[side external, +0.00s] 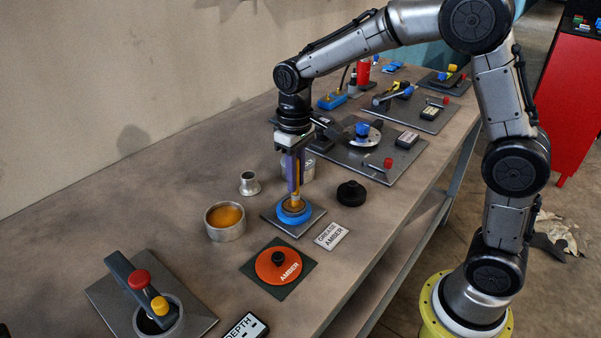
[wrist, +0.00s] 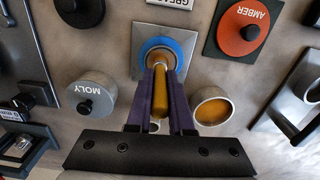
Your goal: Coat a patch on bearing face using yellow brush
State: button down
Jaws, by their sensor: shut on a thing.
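My gripper (side external: 294,185) points down with its purple fingers shut on the yellow brush (side external: 295,200). The brush's amber handle also shows between the fingers in the wrist view (wrist: 160,92). Its lower end is at the blue-rimmed bearing (side external: 284,219), which lies on a square grey plate (side external: 270,217). In the wrist view the blue rim (wrist: 148,46) surrounds a metal and brownish middle, partly hidden by the brush. I cannot tell whether the bristles touch the face. An open metal pot (side external: 226,234) of amber grease stands just left of the plate.
An orange AMBER lid (side external: 270,272) lies on a dark mat in front. A GREASE AMBER card (side external: 331,237) and a black knobbed lid (side external: 351,194) are to the right. The MOLY pot (wrist: 92,88) and a small metal spool (side external: 249,184) stand close by. Tool plates fill the bench's far end.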

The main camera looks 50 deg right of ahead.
jog(key=a, duration=0.3)
jog(key=shift+a, duration=0.15)
jog(key=shift+w, duration=0.35)
jog(key=shift+w+d, duration=0.1)
jog(key=shift+d, duration=2.95)
jog(key=shift+a, duration=2.95)
notch_tip(320, 180, up, 8)
jog(key=shift+r, duration=0.1)
